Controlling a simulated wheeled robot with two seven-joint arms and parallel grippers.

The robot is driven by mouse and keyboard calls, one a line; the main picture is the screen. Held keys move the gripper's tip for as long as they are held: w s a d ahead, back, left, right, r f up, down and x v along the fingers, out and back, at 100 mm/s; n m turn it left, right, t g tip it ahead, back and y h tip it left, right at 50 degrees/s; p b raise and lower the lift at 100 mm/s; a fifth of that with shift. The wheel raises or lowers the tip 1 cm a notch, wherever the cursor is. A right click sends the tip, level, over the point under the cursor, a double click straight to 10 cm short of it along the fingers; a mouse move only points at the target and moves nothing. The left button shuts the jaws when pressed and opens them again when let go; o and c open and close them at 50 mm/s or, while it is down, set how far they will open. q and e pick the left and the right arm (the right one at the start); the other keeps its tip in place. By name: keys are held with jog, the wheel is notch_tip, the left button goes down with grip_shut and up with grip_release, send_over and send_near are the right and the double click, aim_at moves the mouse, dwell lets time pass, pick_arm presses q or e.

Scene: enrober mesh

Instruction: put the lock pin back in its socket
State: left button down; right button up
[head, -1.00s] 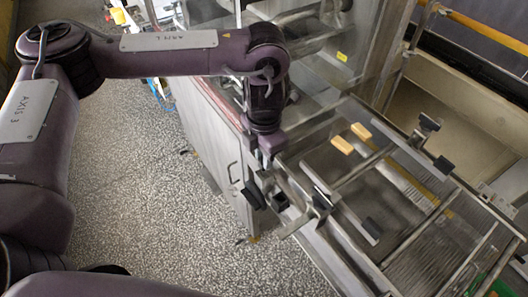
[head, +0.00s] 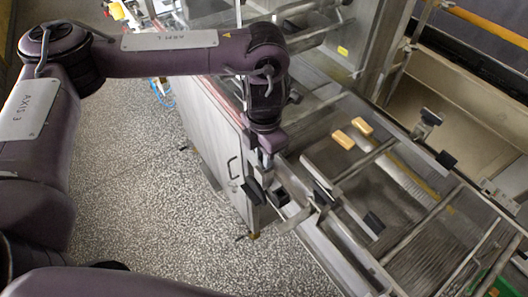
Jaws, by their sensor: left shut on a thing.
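My left gripper (head: 266,158) points down at the near left edge of the machine's conveyor frame, above black-handled metal fittings. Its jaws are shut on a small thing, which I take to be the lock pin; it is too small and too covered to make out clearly. The socket cannot be told apart among the metal fittings just below the gripper. My right gripper is not in view.
A wire mesh belt (head: 425,250) lies in a metal frame with crossbars and black knobs (head: 374,222). Two tan bars (head: 342,140) (head: 362,126) lie at its far end. A steel cabinet (head: 222,150) stands below left. Speckled floor (head: 130,200) is clear.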

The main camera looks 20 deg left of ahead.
pick_arm(q)
jog(key=shift+f, duration=0.4)
dwell(0.3)
jog(key=c, duration=1.2)
grip_release()
jog(key=shift+r, duration=3.9)
